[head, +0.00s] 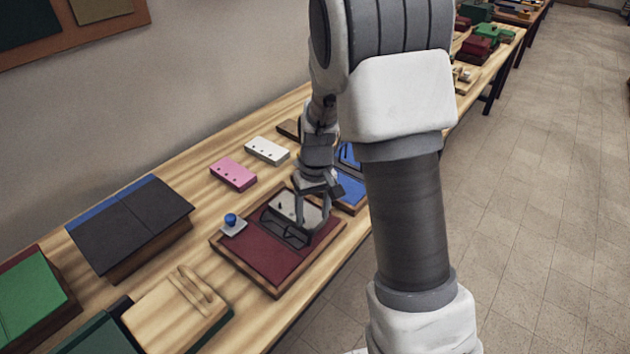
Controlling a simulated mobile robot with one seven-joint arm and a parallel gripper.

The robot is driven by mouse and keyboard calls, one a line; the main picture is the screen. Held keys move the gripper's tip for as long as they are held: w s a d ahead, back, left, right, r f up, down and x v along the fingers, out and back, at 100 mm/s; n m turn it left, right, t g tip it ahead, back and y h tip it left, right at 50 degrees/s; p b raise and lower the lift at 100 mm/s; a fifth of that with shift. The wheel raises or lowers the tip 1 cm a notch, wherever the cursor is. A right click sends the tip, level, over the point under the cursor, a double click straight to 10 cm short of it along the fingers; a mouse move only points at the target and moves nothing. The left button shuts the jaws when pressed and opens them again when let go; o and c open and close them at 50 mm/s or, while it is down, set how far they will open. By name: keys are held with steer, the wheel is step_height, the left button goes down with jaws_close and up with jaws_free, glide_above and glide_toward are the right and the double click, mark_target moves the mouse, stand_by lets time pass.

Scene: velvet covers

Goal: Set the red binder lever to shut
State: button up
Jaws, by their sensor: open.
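The red binder (253,254) lies open in a shallow wooden tray on the long table, its dark red inside facing up. A pale metal plate (287,203) is set in its far part. Dark curved bars of the lever mechanism show on and beside the plate. My gripper (294,229) is over this mechanism, pointing down, with its jaws apart. The jaws and the dark bars overlap in the picture, so I cannot tell whether they touch. The lever's exact position is partly hidden by my gripper.
A blue knob on a small grey base (231,222) is at the tray's left edge. Pink (233,174) and white (267,150) blocks lie behind. A blue binder (349,188) is just right of my gripper. Dark binders (130,222) and a wooden board (177,308) stand left.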

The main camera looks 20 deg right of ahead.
step_height(320, 180, up, 10)
steer(key=shift+d+r+p, duration=0.15)
steer(key=shift+d+p, duration=0.2)
steer(key=shift+p, duration=0.05)
